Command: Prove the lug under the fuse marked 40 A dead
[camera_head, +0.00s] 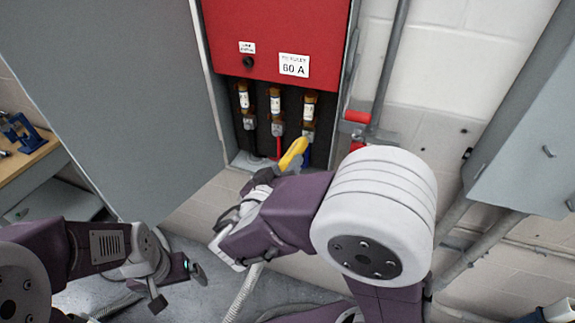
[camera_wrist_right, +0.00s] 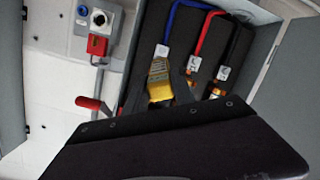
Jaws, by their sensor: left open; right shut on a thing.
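Three amber fuses stand in a row in the open grey cabinet: left (camera_head: 244,98), middle (camera_head: 275,104) and right (camera_head: 309,106). Their small labels are too small to read, so I cannot tell which is marked 40 A. Metal lugs sit below them: left (camera_head: 249,123), middle (camera_head: 278,129) and right (camera_head: 308,136). My right gripper (camera_head: 262,178) is shut on a yellow tester (camera_head: 293,154), also in the right wrist view (camera_wrist_right: 160,85). Its upper end is close to the right lug, above the blue wire; contact cannot be told. My left gripper (camera_head: 177,287) is open and empty, low at the left.
A red cover (camera_head: 275,35) with a 60 A plate (camera_head: 294,65) hangs above the fuses. The grey door (camera_head: 110,90) stands open at left. A red-handled lever (camera_head: 357,117) and conduit are right of the cabinet. A workbench (camera_head: 25,160) is far left.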

